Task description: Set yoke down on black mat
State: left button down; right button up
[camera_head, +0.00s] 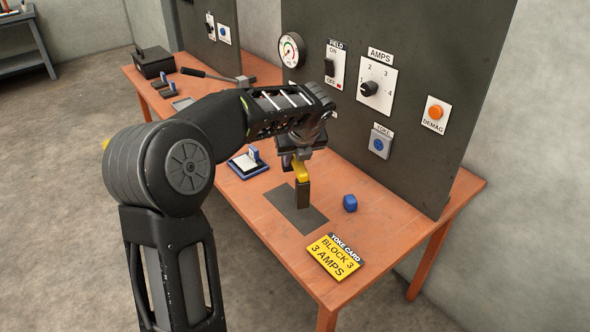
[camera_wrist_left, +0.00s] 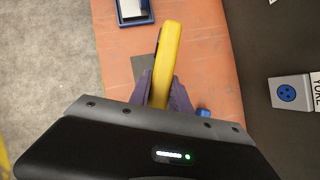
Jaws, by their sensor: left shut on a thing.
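The yoke (camera_head: 301,171) has a yellow body with a dark leg pointing down, and its yellow part also shows in the left wrist view (camera_wrist_left: 168,55). My left gripper (camera_wrist_left: 163,92) is shut on the yoke; in the head view the gripper (camera_head: 298,158) is partly hidden by its own wrist. The black mat (camera_head: 283,201) is a dark rectangle on the bench. The yoke stands roughly upright over the mat, its leg's lower end within the mat's outline. I cannot tell whether it touches the mat. My right gripper is not in view.
On the orange bench (camera_head: 390,215), a blue plug (camera_head: 350,203) lies right of the mat, a yellow card (camera_head: 334,257) in front, and a blue-and-white pad (camera_head: 247,164) behind-left. A dark panel (camera_head: 440,60) with a yoke socket (camera_head: 380,143) stands along the back.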

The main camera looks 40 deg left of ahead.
pick_arm(q)
jog(key=shift+f, duration=1.15)
jog(key=shift+w+f+b, duration=0.1)
jog(key=shift+f+b, duration=0.25)
jog(key=shift+f, duration=2.15)
jog(key=shift+f, duration=0.15)
jog(key=c, duration=1.2)
grip_release()
jog(key=shift+f, duration=0.1)
